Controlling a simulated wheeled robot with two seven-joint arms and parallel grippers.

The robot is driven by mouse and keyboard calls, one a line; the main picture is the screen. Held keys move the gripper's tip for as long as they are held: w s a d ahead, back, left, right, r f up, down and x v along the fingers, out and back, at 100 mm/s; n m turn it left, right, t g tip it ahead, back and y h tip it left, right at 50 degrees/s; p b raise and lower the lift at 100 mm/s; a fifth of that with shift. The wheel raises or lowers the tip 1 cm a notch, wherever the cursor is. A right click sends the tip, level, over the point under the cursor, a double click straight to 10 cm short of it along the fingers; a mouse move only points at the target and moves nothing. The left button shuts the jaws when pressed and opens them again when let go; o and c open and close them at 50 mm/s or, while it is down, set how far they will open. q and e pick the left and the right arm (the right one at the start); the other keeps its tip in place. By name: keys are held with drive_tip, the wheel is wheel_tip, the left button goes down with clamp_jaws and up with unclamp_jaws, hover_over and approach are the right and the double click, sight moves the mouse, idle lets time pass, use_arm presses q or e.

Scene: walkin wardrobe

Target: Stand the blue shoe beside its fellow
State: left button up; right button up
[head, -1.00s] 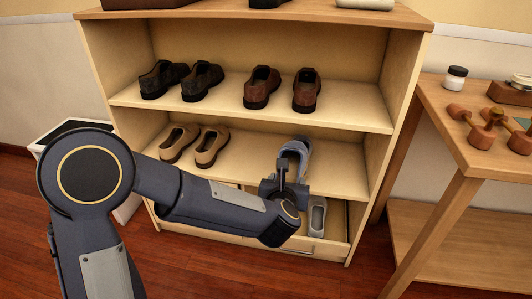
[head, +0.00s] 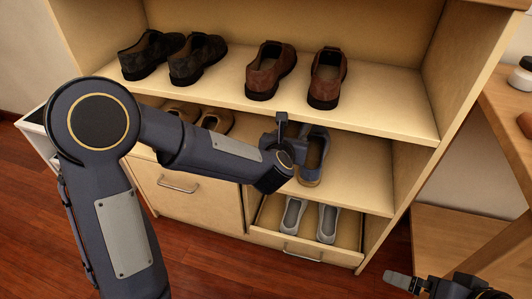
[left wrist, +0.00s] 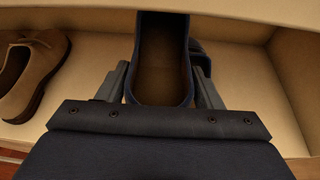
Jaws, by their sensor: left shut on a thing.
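My left gripper (head: 288,142) reaches into the right part of the middle shelf. In the left wrist view its two fingers are shut on a blue shoe (left wrist: 163,60), one on each side, with the shoe's open top facing the camera. Part of a second blue shoe (left wrist: 198,52) shows just right of it there, partly hidden. In the head view a blue-grey shoe (head: 315,150) shows on the shelf right beside the gripper; the held one is mostly hidden behind the gripper. My right gripper (head: 405,281) is partly in view at the bottom right, its opening unclear.
Tan shoes (head: 216,121) stand left on the same shelf, partly behind my left arm. Black and brown shoes stand on the shelf board (head: 225,98) above. An open drawer (head: 345,245) below holds grey shoes (head: 327,223). A wooden table (head: 510,110) is at the right.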

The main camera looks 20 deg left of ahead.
use_arm(q)
drive_tip(key=w+a+f+b, duration=0.1)
drive_tip(key=a+f, duration=0.1)
drive_tip(key=w+a+f+b, duration=0.1)
drive_tip(key=a+f, duration=0.1)
drive_tip(key=w+a+f+b, duration=0.1)
drive_tip(key=a+f+b, duration=0.1)
drive_tip(key=a, duration=0.1)
drive_tip(key=shift+f, duration=0.4)
drive_tip(key=f, duration=0.1)
drive_tip(key=f+b, duration=0.1)
drive_tip(key=f, duration=0.1)
drive_tip(key=shift+w+a+f+b, duration=0.15)
drive_tip(key=shift+a+f+b, duration=0.15)
drive_tip(key=shift+f+b, duration=0.1)
drive_tip(key=shift+r, duration=0.1)
drive_tip(key=o, duration=1.2)
